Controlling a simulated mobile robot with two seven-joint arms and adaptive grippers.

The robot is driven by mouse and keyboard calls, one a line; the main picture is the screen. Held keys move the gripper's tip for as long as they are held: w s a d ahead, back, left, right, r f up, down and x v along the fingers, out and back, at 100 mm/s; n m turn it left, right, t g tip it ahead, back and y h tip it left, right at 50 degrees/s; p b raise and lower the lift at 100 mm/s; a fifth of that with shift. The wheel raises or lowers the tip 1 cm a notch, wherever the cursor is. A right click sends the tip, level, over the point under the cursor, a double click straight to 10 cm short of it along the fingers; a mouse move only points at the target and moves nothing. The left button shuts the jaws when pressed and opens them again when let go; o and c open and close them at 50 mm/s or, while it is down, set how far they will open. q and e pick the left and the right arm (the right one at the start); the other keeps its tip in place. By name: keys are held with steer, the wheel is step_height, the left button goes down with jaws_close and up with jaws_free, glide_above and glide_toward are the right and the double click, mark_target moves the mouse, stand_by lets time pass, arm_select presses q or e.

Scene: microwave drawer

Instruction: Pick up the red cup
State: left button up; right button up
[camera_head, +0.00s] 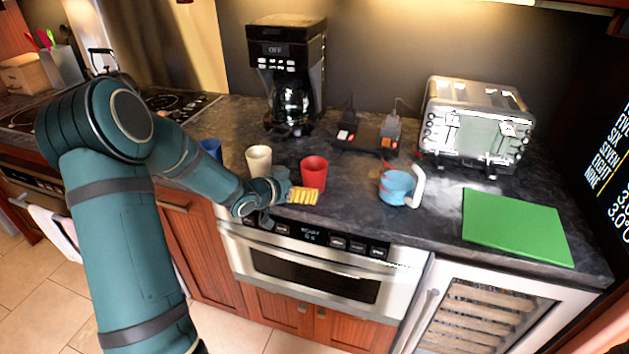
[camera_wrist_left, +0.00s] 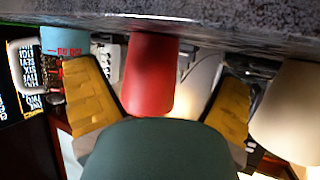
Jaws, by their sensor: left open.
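The red cup (camera_head: 314,172) stands upright on the dark counter, between the white cup and the light blue mug. My left gripper (camera_head: 304,195) is just in front of it at the counter's front edge, open, with its yellow finger pads towards the cup. In the left wrist view the picture is upside down, and the red cup (camera_wrist_left: 150,72) shows between the two spread yellow fingers. I see no contact; the cup looks a little beyond the fingertips. Part of the cup's lower front is close to the pads in the head view. My right gripper is not in view.
A white cup (camera_head: 259,160) and a blue cup (camera_head: 211,149) stand left of the red cup. A light blue mug (camera_head: 397,188) stands right. Behind are a coffee maker (camera_head: 287,70) and toaster (camera_head: 476,125). A green board (camera_head: 515,228) lies at right.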

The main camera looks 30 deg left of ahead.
mark_target(307, 184)
arm_select(q)
steer(key=x, duration=0.2)
steer(key=b+x, duration=0.1)
steer(key=x, duration=0.2)
steer(key=shift+s+d, duration=0.15)
steer(key=shift+d, duration=0.25)
steer(key=shift+w+b, duration=0.25)
steer(key=shift+b, duration=0.05)
steer(key=c, duration=1.4)
